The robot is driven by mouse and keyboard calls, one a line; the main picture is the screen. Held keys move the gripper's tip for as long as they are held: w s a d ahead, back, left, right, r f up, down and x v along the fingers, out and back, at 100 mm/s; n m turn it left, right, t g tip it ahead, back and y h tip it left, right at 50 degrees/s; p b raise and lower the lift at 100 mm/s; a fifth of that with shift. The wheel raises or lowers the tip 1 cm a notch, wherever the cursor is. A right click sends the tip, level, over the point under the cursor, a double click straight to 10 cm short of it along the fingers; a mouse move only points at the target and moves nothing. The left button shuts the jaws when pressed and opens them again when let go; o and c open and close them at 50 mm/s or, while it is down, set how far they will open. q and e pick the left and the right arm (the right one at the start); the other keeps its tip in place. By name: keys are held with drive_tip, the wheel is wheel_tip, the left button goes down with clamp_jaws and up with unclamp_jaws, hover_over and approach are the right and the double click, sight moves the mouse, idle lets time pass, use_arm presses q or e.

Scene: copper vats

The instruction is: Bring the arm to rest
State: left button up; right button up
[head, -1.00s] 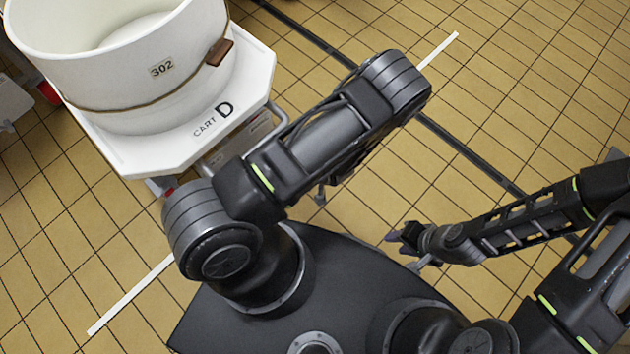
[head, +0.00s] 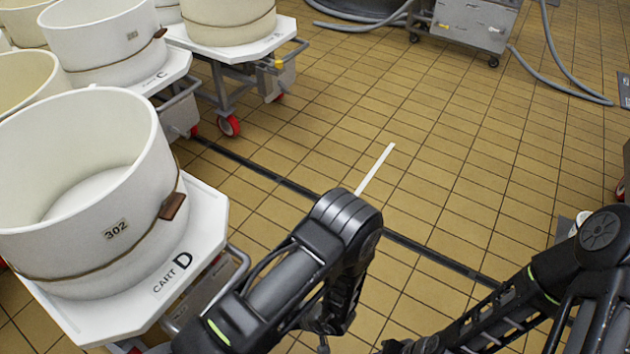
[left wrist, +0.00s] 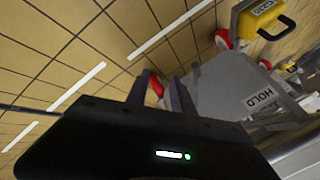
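My left arm (head: 345,225) is bent in the lower middle of the head view, to the right of cart D (head: 205,235). Its gripper is not clearly seen there. In the left wrist view my left gripper (left wrist: 160,90) has two dark fingers apart, with nothing between them but the background. My right arm (head: 540,285) reaches in from the right, and its hand (head: 395,346) is cut off by the bottom edge, so its fingers cannot be judged.
White vat 302 (head: 90,190) stands on cart D close to my left arm. Cart C (head: 165,75) and other vats stand behind. A grey machine (head: 475,28) and hoses are at the back. Tiled floor is open in the middle. A HOLD panel (left wrist: 235,88) shows in the left wrist view.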

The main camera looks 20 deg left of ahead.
use_arm(q)
drive_tip(key=s+d+r+m+h, duration=0.2)
drive_tip(key=s+d+r+h, duration=0.15)
drive_tip(key=d+h, duration=0.25)
drive_tip(key=s+d+r+m+h, duration=0.1)
drive_tip(key=s+d+r+h, duration=0.2)
drive_tip(key=d+r+h, duration=0.25)
wheel_tip(320, 180, up, 15)
drive_tip(key=p, duration=1.5)
drive_tip(key=shift+s+d+f+m, duration=0.15)
drive_tip(key=shift+s+d+m, duration=0.15)
drive_tip(key=shift+d, duration=0.1)
drive_tip(key=shift+o, duration=0.3)
